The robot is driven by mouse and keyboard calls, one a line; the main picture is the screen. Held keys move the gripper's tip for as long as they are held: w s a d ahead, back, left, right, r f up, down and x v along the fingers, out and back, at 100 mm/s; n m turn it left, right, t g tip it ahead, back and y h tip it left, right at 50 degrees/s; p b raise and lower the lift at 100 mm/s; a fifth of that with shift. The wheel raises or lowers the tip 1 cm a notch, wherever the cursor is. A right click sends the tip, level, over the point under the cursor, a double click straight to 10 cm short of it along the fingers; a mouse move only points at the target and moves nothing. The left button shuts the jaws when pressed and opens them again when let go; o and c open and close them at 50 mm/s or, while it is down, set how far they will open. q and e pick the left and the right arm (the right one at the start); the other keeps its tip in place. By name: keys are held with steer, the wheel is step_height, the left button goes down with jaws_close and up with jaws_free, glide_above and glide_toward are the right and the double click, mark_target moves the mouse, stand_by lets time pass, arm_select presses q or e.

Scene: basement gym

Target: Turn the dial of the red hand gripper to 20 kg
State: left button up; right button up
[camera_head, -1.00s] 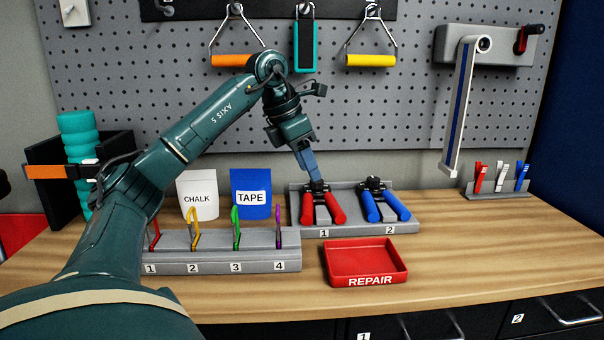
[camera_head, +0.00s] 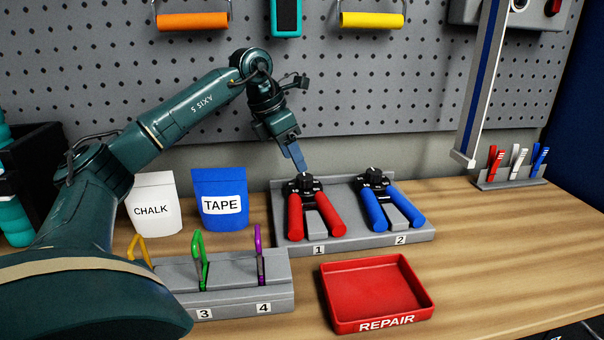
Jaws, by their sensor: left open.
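The red hand gripper (camera_head: 325,214) lies in slot 1 of a grey holder (camera_head: 352,241), its two red handles toward me. Its black dial (camera_head: 304,183) is at the far end; the marks on it are too small to read. My left gripper (camera_head: 301,168) points down right above the dial, its fingertips close to it. Its fingers overlap in this view, but it looks empty. I cannot tell whether the tips touch the dial. A blue hand gripper (camera_head: 377,208) with a similar black dial lies beside it in slot 2. My right gripper is not in view.
A red REPAIR tray (camera_head: 376,293) stands in front of the holder. A grey rack (camera_head: 240,302) with coloured clips is at the front left. TAPE (camera_head: 219,198) and CHALK (camera_head: 154,203) bags stand behind it. The bench at right is mostly clear.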

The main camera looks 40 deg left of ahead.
mark_target(303, 177)
arm_select(q)
steer(key=x, duration=0.4)
steer(key=shift+d+f, duration=0.1)
steer(key=shift+w+f, duration=0.3)
steer(key=shift+f, duration=0.2)
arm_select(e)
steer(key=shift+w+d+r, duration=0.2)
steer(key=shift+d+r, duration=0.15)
arm_select(q)
steer(key=shift+c, duration=0.6)
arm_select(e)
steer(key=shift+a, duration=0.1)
arm_select(q)
steer(key=shift+c, duration=1.4)
steer(key=c, duration=0.6)
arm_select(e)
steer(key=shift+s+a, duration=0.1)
arm_select(q)
steer(key=shift+d+r+n, duration=0.1)
steer(key=shift+n, duration=0.3)
